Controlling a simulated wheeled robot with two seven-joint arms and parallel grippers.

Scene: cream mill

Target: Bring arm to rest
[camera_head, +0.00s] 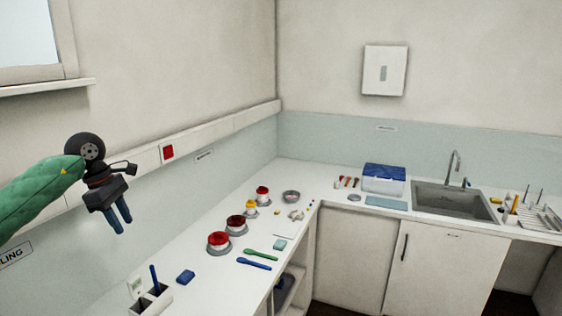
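My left arm in a green sleeve comes in from the left. Its gripper (119,221), with a dark body and two blue fingers, hangs in the air in front of the left wall, above and apart from the counter. The fingers point down and a little right, with a small gap between them and nothing seen in it. My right gripper is not in view.
An L-shaped white counter (221,285) carries red-topped jars (219,241), a yellow-topped jar (251,207), spatulas (254,263), a blue sponge (185,277) and a holder (150,301). A blue-lidded box (384,179) and sink (452,201) stand farther right. A window ledge (45,87) is upper left.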

